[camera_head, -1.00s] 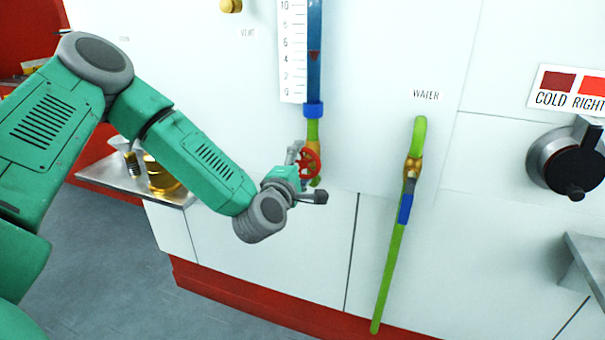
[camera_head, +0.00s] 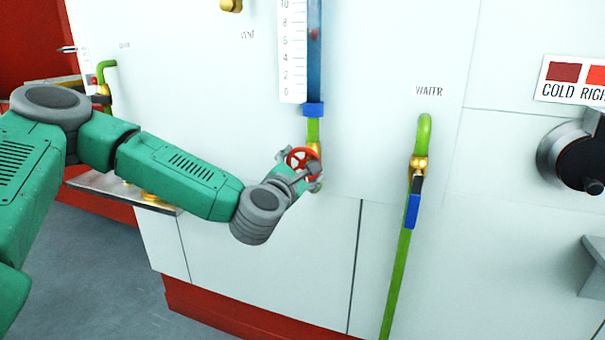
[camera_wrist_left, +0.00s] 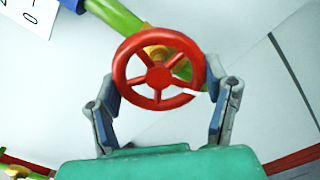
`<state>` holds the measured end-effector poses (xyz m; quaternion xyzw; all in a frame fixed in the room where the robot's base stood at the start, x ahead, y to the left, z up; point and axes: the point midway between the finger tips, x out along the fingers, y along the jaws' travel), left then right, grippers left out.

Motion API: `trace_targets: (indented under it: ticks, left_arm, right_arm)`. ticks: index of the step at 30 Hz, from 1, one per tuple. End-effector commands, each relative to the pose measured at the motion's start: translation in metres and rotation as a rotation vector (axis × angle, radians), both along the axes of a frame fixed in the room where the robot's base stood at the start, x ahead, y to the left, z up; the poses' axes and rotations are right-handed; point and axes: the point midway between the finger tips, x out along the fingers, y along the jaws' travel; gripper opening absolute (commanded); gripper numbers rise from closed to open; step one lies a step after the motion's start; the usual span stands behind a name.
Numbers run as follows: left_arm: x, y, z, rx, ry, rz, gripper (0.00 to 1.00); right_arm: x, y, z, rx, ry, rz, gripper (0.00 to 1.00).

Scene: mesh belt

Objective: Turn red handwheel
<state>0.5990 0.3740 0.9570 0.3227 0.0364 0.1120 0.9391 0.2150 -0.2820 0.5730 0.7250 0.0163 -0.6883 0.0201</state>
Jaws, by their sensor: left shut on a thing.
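The red handwheel (camera_head: 300,158) is a spoked wheel on a brass valve, on the green pipe under the blue sight tube in the head view. In the left wrist view the handwheel (camera_wrist_left: 140,80) faces the camera between the two fingers. My left gripper (camera_head: 312,172) is at the wheel; in the left wrist view my left gripper (camera_wrist_left: 160,88) has one finger on each side of the rim, shut on it. Part of the wheel is hidden by the gripper in the head view. My right gripper is not in view.
A white scale (camera_head: 293,60) stands beside the blue tube (camera_head: 315,60). A green water pipe (camera_head: 398,265) with a blue-handled valve (camera_head: 413,205) hangs to the right. A black knob (camera_head: 582,165) is at the far right. A metal shelf (camera_head: 110,190) juts out behind my left arm.

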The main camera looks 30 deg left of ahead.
Motion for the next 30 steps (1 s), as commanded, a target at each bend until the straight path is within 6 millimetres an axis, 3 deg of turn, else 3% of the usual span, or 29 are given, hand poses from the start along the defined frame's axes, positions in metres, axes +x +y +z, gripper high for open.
trace_targets:
  ticks: [1,17,18,19,30]
  left_arm:
    - [-0.0008,0.0014,-0.0068,-0.010,0.010,0.002,0.41]
    - [-0.0012,0.0011,-0.0077,-0.029,0.011,0.002,0.41]
    - [-0.0011,0.0011,-0.0079,-0.029,0.011,0.002,0.83]
    - [-0.0011,0.0010,-0.0076,-0.029,0.010,0.003,0.90]
    - [-0.0097,-0.0027,-0.0028,-0.029,0.000,-0.001,0.90]
  right_arm:
    - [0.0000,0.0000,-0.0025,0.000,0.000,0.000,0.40]
    - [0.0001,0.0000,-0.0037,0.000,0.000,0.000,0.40]
    - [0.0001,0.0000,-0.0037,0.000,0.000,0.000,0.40]
    - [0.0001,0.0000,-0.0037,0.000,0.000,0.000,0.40]
    - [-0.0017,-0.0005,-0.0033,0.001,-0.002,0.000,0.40]
